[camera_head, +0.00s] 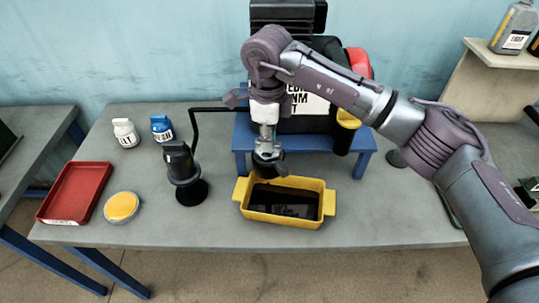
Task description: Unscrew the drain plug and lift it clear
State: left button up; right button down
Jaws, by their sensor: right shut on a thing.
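My right gripper (268,158) reaches in from the right and hangs above the back of a yellow drain pan. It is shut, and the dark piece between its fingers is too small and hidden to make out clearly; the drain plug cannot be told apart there. The yellow pan (327,204) stands on the grey table and has dark liquid in it. Behind my gripper, a dark engine-like block with a white label (311,103) sits on a blue stand (361,158). My left gripper is not in view.
A red tray (72,192), a yellow-topped round dish (121,207), a black lamp-like device (182,165), a white bottle (126,133) and a blue bottle (162,128) stand on the left of the grey table (220,234). A shelf with a grey jug (515,27) is at upper right.

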jog(key=shift+f+n+b, duration=0.15)
jog(key=shift+n+b, duration=0.6)
jog(key=shift+n, duration=0.55)
jog(key=shift+r+p, duration=0.45)
jog(key=shift+r, duration=0.55)
jog(key=shift+r, duration=0.25)
jog(key=shift+r+p, duration=0.95)
jog(key=shift+r, duration=1.1)
